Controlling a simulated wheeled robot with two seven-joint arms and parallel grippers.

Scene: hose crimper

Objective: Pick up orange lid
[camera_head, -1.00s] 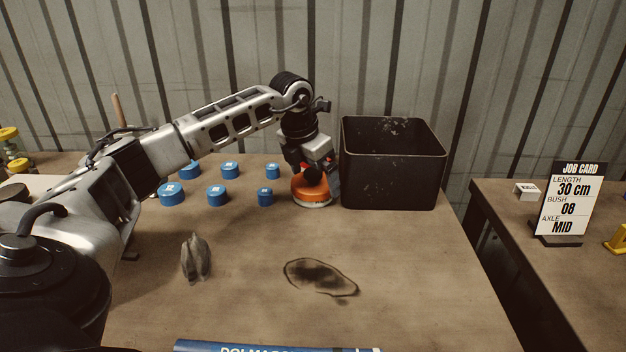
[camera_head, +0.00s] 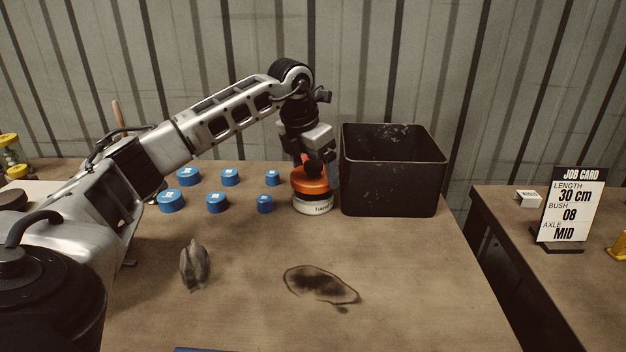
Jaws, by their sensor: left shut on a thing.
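The orange lid (camera_head: 311,184) is at the back of the table, just left of the black bin. It sits over a white round base (camera_head: 315,206) with dark lettering; I cannot tell whether the two touch. My left gripper (camera_head: 309,170) points down from above and is shut on the orange lid. Its fingertips are partly hidden by the wrist and the lid. My right gripper is not in view.
A black open bin (camera_head: 393,190) stands right beside the lid. Several blue caps (camera_head: 216,202) sit to the left. A grey crumpled object (camera_head: 195,265) and a dark stain (camera_head: 320,284) lie in front. A job card (camera_head: 570,205) stands on the right table.

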